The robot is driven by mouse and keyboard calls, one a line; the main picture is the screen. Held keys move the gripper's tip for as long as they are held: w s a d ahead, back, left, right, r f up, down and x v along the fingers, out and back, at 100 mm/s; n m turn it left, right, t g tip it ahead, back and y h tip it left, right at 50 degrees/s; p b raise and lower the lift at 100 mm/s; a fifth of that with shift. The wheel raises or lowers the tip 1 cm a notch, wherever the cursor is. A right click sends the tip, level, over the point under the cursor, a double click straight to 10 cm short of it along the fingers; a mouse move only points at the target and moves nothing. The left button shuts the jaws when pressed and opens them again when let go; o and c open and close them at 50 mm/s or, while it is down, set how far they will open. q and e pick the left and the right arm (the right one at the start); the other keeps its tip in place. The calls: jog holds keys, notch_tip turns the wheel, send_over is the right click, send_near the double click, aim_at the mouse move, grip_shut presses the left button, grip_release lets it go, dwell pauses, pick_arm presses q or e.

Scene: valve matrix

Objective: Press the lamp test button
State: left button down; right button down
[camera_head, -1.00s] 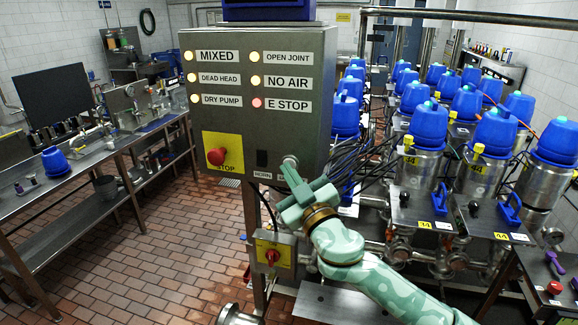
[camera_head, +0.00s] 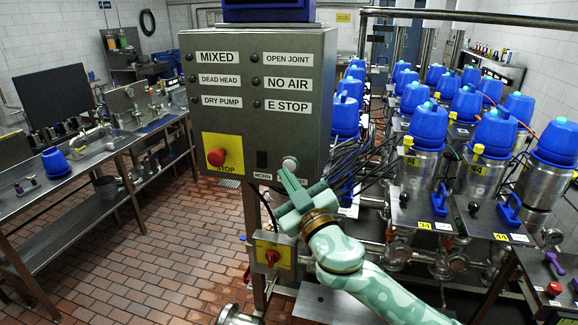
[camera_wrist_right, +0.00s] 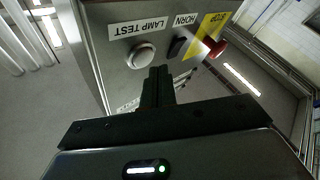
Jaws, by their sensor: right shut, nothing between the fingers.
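The lamp test button (camera_head: 290,163) is a round pale button low on the front of the grey control panel (camera_head: 228,125). In the right wrist view the button (camera_wrist_right: 141,56) stands out beside its LAMP TEST label (camera_wrist_right: 137,28). My right gripper (camera_head: 284,172) is shut and empty, with its fingertips just below the button. In the right wrist view the dark fingertips (camera_wrist_right: 160,72) lie just right of and below the button. They seem apart from it, though the exact gap is hard to judge. The panel's indicator lamps (camera_head: 255,82) are all dark. My left gripper is not in view.
A red stop button (camera_head: 216,157) on a yellow plate and a dark horn switch (camera_head: 262,159) sit left of the lamp test button. Dark cables (camera_head: 350,165) hang to the right.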

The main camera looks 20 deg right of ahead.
jog(key=s+a, duration=0.1)
jog(key=s, duration=0.1)
jog(key=s+a, duration=0.1)
jog(key=s, duration=0.1)
jog(key=shift+a+p, duration=0.3)
jog(key=shift+a, duration=0.1)
jog(key=shift+f, duration=0.1)
dwell(0.5)
